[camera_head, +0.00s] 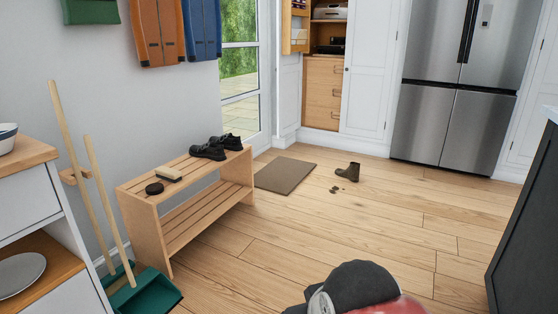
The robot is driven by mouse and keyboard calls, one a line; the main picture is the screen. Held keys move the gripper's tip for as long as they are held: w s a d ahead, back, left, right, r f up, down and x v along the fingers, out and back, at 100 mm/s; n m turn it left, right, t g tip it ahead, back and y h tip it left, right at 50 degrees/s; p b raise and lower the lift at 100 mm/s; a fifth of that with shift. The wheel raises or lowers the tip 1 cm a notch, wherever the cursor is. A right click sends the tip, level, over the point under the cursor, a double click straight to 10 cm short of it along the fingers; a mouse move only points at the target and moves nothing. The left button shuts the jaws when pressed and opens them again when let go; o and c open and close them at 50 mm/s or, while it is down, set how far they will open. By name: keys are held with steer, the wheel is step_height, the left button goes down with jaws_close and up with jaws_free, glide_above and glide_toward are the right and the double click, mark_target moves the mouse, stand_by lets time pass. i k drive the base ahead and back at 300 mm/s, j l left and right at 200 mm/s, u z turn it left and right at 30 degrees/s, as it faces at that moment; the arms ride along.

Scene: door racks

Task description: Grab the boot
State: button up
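One brown ankle boot (347,173) stands on the wooden floor, right of the doormat and in front of the fridge. Small dark brown bits (336,189) lie on the floor just in front of it. A pair of black shoes (216,147) sits on the slatted wooden bench (190,172). Part of my arm shows at the bottom edge of the picture, far from the boot. My gripper's fingers are not visible.
A grey-brown doormat (285,175) lies by the glass door. A brush (168,174) and a dark round tin (154,189) lie on the bench. A green dustpan (146,294) stands at lower left. A dark cabinet (527,235) borders the right. The middle floor is clear.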

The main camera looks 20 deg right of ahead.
mark_target(352, 173)
steer(key=i+l+z, duration=0.25)
steer(key=i+z, duration=0.15)
steer(key=i, duration=0.25)
steer(key=i+z, duration=0.35)
steer(key=i, duration=0.3)
steer(key=i+z, duration=0.4)
steer(key=i, duration=0.25)
steer(key=i+z, duration=0.15)
steer(key=i, duration=0.3)
steer(key=i+j+z, duration=0.1)
steer(key=i, duration=0.4)
steer(key=i+j+z, duration=0.15)
steer(key=i, duration=0.3)
steer(key=i+j+z, duration=0.1)
steer(key=i, duration=0.35)
steer(key=i+j+z, duration=0.15)
steer(key=i, duration=0.3)
steer(key=i+j+z, duration=0.15)
steer(key=i+j, duration=0.15)
steer(key=i, duration=0.15)
